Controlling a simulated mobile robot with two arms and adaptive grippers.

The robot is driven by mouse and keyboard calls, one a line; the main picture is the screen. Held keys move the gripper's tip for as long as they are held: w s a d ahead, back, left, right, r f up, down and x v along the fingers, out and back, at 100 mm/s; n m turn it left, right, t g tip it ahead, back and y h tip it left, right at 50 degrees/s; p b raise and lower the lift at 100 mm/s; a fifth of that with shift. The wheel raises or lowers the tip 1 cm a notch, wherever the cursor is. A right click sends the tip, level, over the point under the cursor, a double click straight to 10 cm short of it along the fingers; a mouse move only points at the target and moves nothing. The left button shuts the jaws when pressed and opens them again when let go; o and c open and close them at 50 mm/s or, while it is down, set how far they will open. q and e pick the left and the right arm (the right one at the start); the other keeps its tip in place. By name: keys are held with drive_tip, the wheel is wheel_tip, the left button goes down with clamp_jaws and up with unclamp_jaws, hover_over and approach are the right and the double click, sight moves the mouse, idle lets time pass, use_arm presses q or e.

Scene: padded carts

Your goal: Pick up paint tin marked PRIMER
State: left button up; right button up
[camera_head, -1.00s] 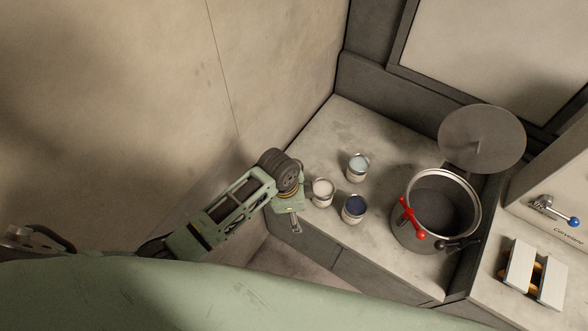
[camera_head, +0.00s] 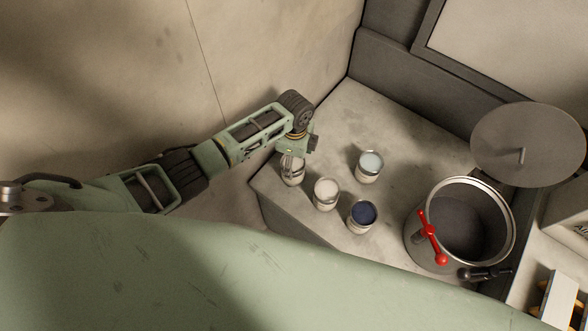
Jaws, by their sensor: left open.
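Several small open paint tins stand on the grey counter: one with pale blue-grey paint (camera_head: 369,167), one with off-white paint (camera_head: 326,194) and one with dark blue paint (camera_head: 362,217). Another pale tin (camera_head: 293,178) stands at the counter's left edge, partly hidden by my left gripper. The labels are too small to read, so I cannot tell which is marked PRIMER. My left gripper (camera_head: 290,163) is open and points down at the leftmost tin; its fingers overlap the tin's top in the picture. I cannot tell whether they touch it. My right gripper is out of view.
A large metal pot (camera_head: 425,247) with a red clamp handle stands to the right of the tins, its round lid (camera_head: 528,145) raised behind it. Walls close off the counter (camera_head: 395,120) at the left and back. The counter behind the tins is clear.

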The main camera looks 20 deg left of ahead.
sight(298, 167)
use_arm(q)
wheel_tip(298, 167, down, 2)
drive_tip(key=shift+w+f+b, duration=0.15)
drive_tip(key=shift+f+b, duration=0.1)
drive_tip(key=shift+b, duration=0.45)
drive_tip(key=f+b, duration=0.2)
drive_tip(key=s+f+b, duration=0.1)
drive_tip(key=f, duration=0.1)
drive_tip(key=shift+a+b, duration=0.25)
drive_tip(key=shift+b, duration=0.15)
drive_tip(key=shift+w+f+b, duration=0.15)
drive_tip(key=shift+f+b, duration=0.25)
drive_tip(key=shift+b, duration=0.05)
drive_tip(key=shift+r, duration=0.1)
drive_tip(key=shift+c, duration=0.3)
drive_tip(key=c, duration=1.5)
drive_tip(key=shift+c, duration=0.3)
drive_tip(key=shift+r, duration=0.1)
